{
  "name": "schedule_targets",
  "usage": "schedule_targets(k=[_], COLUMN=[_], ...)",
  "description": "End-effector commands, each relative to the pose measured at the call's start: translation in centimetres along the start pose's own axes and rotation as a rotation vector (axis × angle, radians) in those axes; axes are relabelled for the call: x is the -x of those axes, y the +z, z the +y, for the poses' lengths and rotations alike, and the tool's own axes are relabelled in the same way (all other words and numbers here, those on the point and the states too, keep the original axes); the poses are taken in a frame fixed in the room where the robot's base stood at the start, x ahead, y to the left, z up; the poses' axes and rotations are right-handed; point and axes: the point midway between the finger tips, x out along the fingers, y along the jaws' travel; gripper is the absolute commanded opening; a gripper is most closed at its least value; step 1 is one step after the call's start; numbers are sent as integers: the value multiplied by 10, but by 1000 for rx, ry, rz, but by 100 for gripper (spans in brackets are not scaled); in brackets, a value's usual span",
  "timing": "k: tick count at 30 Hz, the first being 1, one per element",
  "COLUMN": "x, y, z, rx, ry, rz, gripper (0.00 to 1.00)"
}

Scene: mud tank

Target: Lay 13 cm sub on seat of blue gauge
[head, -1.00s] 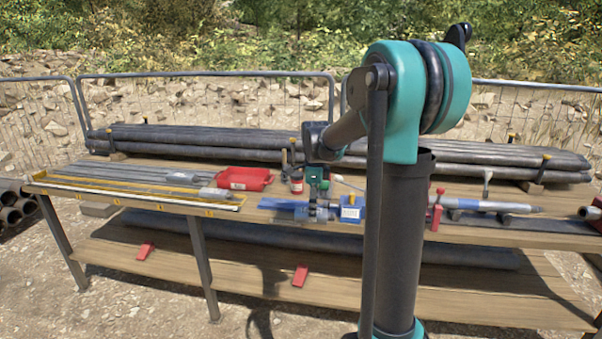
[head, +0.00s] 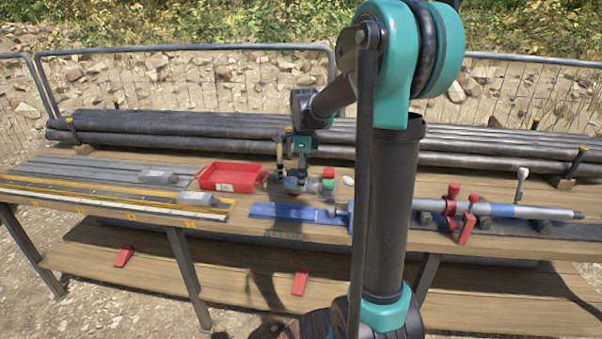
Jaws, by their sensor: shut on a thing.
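The blue gauge (head: 285,211) lies on the bench top as a flat blue strip. Its right end is partly hidden behind my own arm. My gripper (head: 297,182) points down beside the red tray, above and behind the gauge in the picture. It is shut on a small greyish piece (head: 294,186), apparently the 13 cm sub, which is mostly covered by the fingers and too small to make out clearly. The held piece appears apart from the gauge; its height over the bench cannot be told.
A red tray (head: 229,177) stands left of my gripper. Small green and red items (head: 329,178) stand close on its right. Yellow-edged racks (head: 110,207) with grey blocks fill the bench's left. A long rod in red clamps (head: 515,211) lies right. Long pipes (head: 200,126) lie behind.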

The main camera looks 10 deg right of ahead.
Motion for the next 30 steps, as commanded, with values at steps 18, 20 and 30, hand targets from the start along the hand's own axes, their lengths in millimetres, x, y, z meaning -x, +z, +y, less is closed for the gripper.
schedule_targets(k=[18, 20, 30], x=[-63, -68, -83], y=[0, 0, 0], z=[-5, -6, -7], rx=[0, 0, 0], ry=[0, 0, 0], rz=[0, 0, 0], gripper=[0, 0, 0])
